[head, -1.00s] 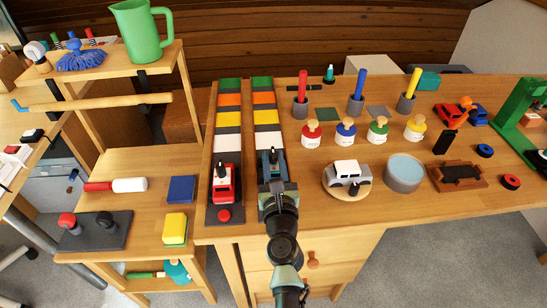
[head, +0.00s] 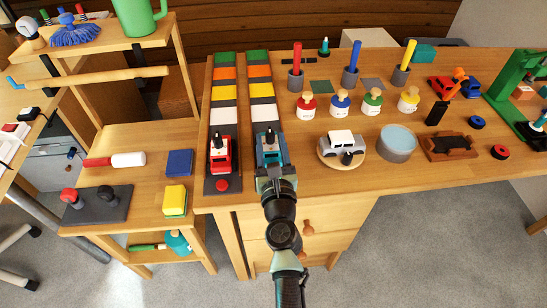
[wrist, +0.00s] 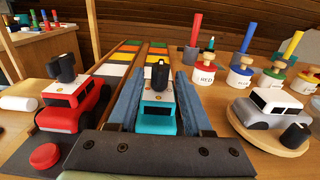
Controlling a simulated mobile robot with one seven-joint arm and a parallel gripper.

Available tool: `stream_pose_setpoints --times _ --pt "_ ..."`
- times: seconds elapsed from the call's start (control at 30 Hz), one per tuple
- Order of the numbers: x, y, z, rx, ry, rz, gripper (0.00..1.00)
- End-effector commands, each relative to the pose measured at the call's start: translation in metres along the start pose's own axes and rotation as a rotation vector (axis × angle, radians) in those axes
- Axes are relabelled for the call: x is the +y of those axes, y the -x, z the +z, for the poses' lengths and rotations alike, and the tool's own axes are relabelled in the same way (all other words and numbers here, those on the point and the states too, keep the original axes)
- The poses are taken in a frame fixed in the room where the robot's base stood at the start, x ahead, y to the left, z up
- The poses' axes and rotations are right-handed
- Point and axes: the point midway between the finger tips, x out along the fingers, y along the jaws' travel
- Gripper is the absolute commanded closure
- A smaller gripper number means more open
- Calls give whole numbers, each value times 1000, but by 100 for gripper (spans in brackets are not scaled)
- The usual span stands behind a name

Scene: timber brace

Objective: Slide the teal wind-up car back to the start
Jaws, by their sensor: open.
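The teal wind-up car (head: 269,146) sits at the near end of the right-hand track (head: 262,92), with a dark knob on its white top. In the wrist view the teal car (wrist: 156,117) stands between the two blue fingers of my open gripper (wrist: 157,100), with a finger on each side. I cannot tell whether the fingers touch it. In the head view my gripper (head: 270,172) reaches over the near end of the track and hides part of it. The track's coloured bands run green, orange, yellow and white toward me.
A red car (head: 220,156) stands on the parallel left track, close beside, with a red button (head: 222,185) in front. A silver car (head: 341,147) on a round wooden board is to the right. Several knobbed weights (head: 340,103) stand behind it.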

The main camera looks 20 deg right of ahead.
Motion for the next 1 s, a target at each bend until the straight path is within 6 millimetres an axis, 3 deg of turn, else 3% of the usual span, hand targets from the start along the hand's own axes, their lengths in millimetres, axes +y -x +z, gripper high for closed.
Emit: stream_pose_setpoints --times 0.6,0.8,1.0 --pt "0 102 -1 2 0 1 50" --pt "0 121 -1 1 0 0 50" --pt "0 126 0 0 0 0 50"
